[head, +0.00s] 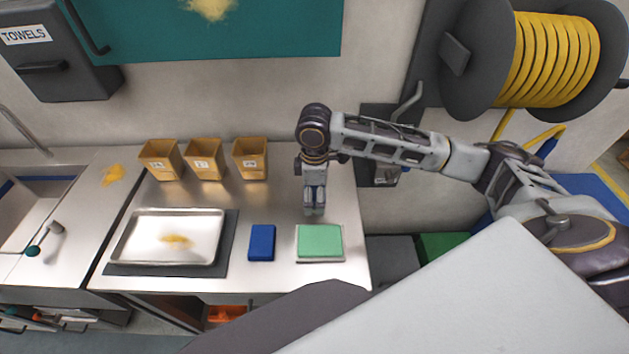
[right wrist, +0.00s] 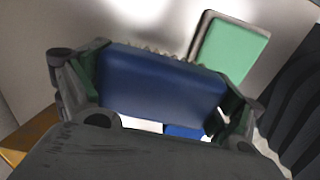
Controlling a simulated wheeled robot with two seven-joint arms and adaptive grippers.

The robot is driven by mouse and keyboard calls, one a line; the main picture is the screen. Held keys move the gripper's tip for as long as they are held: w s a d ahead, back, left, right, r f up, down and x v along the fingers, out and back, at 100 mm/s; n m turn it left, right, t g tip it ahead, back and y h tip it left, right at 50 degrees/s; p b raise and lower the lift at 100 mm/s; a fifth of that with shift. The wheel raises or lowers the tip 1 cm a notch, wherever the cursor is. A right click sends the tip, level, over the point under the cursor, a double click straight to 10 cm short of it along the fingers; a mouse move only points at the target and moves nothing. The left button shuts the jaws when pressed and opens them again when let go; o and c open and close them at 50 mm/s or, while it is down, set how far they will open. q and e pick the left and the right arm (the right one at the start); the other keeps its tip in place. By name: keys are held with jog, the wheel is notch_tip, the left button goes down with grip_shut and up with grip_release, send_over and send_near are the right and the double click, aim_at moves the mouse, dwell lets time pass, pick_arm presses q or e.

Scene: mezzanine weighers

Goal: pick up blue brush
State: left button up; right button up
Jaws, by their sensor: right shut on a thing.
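The blue brush (right wrist: 160,84) fills the middle of the right wrist view, a broad blue block with a row of pale bristles along its far edge. My right gripper (head: 314,207) is shut on it, with one finger at each end of the block. In the head view the gripper points down over the steel counter, behind the green pad; the brush is mostly hidden there. I cannot tell exactly how high it is held. My left gripper is not in view.
A blue block (head: 262,242) lies on the counter left of the green pad on its pale tray (head: 320,259). A metal tray (head: 122,236) with yellow powder sits on a dark mat at left. Three tan bins (head: 251,160) stand along the wall. A sink is far left.

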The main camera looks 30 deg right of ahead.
jog(key=shift+s+a+b, duration=0.1)
jog(key=shift+s+a, duration=0.4)
jog(key=shift+s, duration=0.55)
jog(key=shift+s+a+b, duration=0.1)
jog(key=shift+s+a, duration=0.45)
jog(key=shift+s, duration=0.55)
jog(key=shift+s+a+b, duration=0.1)
jog(key=shift+s+a, duration=0.4)
jog(key=shift+s, duration=0.55)
jog(key=o, duration=0.5)
jog(key=shift+r, duration=0.1)
jog(key=c, duration=0.3)
